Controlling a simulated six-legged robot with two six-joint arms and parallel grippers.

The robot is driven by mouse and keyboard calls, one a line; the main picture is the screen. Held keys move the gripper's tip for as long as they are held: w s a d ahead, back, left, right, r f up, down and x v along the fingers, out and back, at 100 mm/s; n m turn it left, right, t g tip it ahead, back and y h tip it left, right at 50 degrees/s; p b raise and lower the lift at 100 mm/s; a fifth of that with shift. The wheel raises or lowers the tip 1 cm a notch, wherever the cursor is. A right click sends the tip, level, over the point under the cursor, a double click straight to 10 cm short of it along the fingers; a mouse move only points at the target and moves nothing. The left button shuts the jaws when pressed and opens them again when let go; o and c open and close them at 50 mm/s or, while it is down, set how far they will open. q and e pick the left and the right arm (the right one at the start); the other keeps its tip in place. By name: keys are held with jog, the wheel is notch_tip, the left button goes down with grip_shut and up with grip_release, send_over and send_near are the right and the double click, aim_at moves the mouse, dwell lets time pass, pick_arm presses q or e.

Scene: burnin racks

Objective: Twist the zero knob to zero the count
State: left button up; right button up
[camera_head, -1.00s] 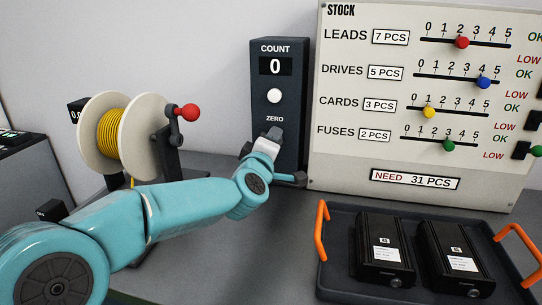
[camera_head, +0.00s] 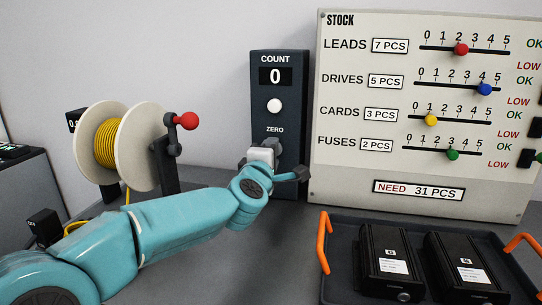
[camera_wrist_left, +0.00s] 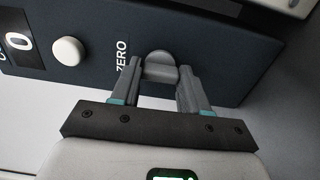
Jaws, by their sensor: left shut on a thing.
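The dark count box (camera_head: 292,80) stands upright against the wall. Its display (camera_head: 276,76) reads 0, with a white round button (camera_head: 274,106) below. The grey zero knob (camera_wrist_left: 161,67) sits beside the ZERO label, between the fingers of my left gripper (camera_wrist_left: 162,78) in the left wrist view. The fingers are shut on the knob's sides. In the head view my left gripper (camera_head: 268,150) is at the lower part of the box and mostly covers the knob. My right gripper is not in view.
A stock board (camera_head: 400,170) with coloured sliders stands right of the box. A dark tray (camera_head: 340,284) with orange handles holds two black units at the front right. A reel of yellow cable (camera_head: 143,142) with a red-knobbed crank stands at left.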

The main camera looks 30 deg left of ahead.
pick_arm(q)
jog(key=o, duration=1.1)
jog(key=shift+c, duration=0.2)
jog(key=shift+s, duration=0.1)
jog(key=v, duration=1.6)
jog(key=shift+p, duration=0.3)
jog(key=shift+s, duration=0.1)
